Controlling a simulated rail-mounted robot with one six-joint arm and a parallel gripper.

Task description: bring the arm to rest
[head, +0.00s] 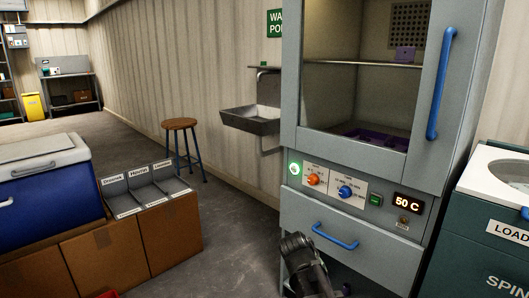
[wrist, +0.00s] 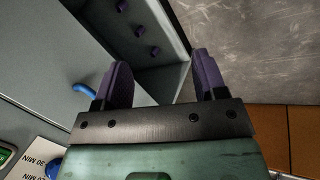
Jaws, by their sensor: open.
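My gripper (wrist: 163,82) shows in the wrist view with its two dark purple fingers spread apart. Nothing is held between them. Past the fingertips are a dark recess and a grey floor. In the head view, a dark grey part of my arm (head: 303,262) rises at the bottom, in front of the grey cabinet's lower part. I cannot make out the fingers there.
The cabinet's drawer (head: 352,250) has a blue handle (head: 335,238), also in the wrist view (wrist: 84,91). A tall blue handle (head: 440,82) is on the cabinet's door. A white-topped machine (head: 495,185) stands right, a cooler (head: 45,185) left. Floor beyond the stool (head: 180,124) is clear.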

